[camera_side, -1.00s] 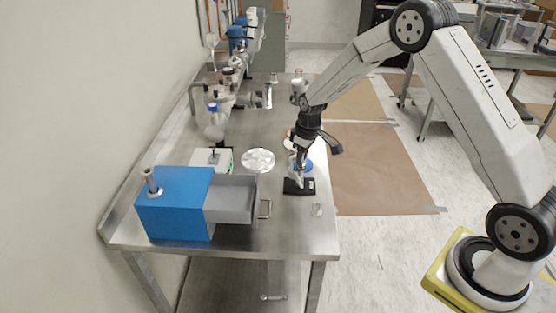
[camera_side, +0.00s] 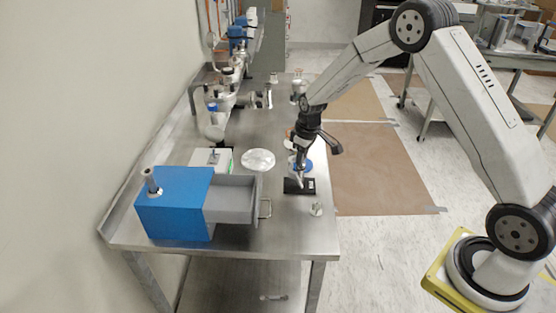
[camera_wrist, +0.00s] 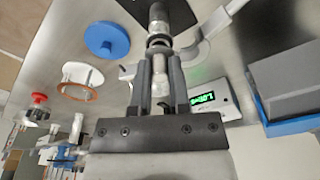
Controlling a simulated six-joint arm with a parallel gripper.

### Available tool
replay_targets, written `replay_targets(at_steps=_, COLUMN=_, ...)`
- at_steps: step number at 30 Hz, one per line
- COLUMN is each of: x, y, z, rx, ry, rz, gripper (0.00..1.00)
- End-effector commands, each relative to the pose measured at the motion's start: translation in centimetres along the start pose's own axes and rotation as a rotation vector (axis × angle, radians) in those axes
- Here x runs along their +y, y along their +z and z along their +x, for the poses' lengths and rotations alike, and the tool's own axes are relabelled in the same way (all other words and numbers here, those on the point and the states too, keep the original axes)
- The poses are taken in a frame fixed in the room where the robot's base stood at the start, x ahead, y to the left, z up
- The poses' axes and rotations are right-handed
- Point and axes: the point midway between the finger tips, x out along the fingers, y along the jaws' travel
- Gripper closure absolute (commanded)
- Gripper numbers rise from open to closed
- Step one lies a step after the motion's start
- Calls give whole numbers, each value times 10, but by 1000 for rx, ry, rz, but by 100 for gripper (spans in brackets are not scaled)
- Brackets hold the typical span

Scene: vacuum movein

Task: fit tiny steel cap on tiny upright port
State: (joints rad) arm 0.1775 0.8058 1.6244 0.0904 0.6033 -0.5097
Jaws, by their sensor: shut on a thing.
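My gripper (camera_wrist: 160,88) is shut on a small pale steel piece (camera_wrist: 161,74), which looks like the cap. The piece lies between the two dark fingers in the wrist view. Just beyond the fingertips, in line with them, is a short upright steel cylinder (camera_wrist: 158,16) that looks like the port, with a ring (camera_wrist: 158,42) at its near end. It is in front of a black base plate (camera_wrist: 128,6). In the side view my gripper (camera_side: 299,172) is low over the black base (camera_side: 303,187). I cannot tell whether cap and port touch.
A blue disc (camera_wrist: 107,38) and a white ring with a copper rim (camera_wrist: 82,78) lie beside the gripper. A meter with a green display (camera_wrist: 212,98) stands opposite. A small metal fitting (camera_side: 316,209) is near the bench's right edge. A blue box (camera_side: 175,205) has its grey drawer (camera_side: 230,203) open.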

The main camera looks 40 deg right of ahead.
Motion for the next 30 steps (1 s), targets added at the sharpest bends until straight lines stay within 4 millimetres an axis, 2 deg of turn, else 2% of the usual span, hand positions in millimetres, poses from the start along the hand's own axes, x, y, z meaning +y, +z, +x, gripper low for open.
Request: replay_targets(at_steps=30, x=0, y=1, z=8, rx=0, ry=0, rz=0, gripper=100)
